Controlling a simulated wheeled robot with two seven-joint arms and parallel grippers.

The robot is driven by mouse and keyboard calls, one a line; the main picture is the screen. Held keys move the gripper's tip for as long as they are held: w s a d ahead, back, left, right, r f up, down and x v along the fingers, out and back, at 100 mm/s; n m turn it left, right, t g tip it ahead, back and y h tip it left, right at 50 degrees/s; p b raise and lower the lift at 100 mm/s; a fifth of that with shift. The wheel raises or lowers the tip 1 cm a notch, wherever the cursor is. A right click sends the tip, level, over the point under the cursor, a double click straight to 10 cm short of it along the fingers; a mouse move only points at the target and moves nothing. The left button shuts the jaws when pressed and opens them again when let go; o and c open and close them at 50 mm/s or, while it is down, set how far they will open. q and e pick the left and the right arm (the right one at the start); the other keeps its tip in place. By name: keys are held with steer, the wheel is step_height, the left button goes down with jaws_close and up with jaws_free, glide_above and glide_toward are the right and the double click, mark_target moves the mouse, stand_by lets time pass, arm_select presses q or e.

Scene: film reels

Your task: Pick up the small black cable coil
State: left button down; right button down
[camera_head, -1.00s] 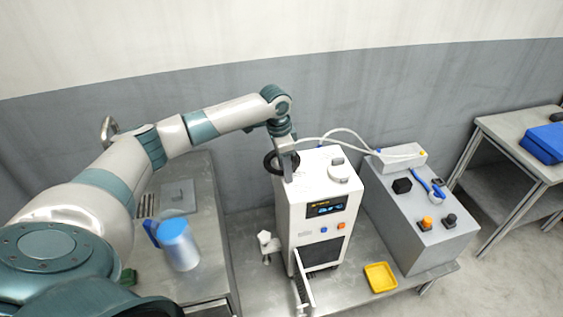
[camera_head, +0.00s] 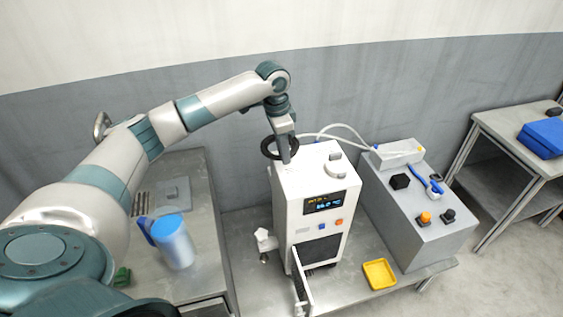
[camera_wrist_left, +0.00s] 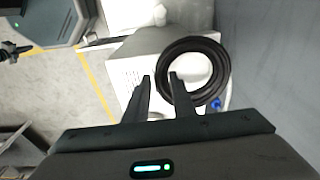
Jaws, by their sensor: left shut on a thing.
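The small black cable coil (camera_head: 268,148) is a dark ring held by my left gripper (camera_head: 285,157), above the top of the white machine in the head view. In the left wrist view the coil (camera_wrist_left: 219,84) is a thick black ring, and one finger of the gripper (camera_wrist_left: 160,82) crosses its near side. The left gripper is shut on the coil's rim. Part of the ring is hidden behind the fingers. My right gripper is not in view.
The white machine (camera_head: 316,203) with a display stands below the coil. A grey box (camera_head: 420,225) with knobs is to its right. A yellow tray (camera_head: 379,274), a blue jug (camera_head: 174,243) and a white clamp-like part (camera_head: 265,240) stand nearby. Blank wall lies behind.

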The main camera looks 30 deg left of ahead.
arm_select(q)
steer(key=d+r+b, duration=0.1)
steer(key=d+r, duration=0.2)
steer(key=d, duration=0.2)
steer(key=w+d+r+b, duration=0.1)
steer(key=d+r, duration=0.2)
steer(key=d, duration=0.3)
steer(key=shift+w+r+b, duration=0.15)
steer(key=shift+r+b, duration=0.1)
steer(key=shift+b, duration=0.15)
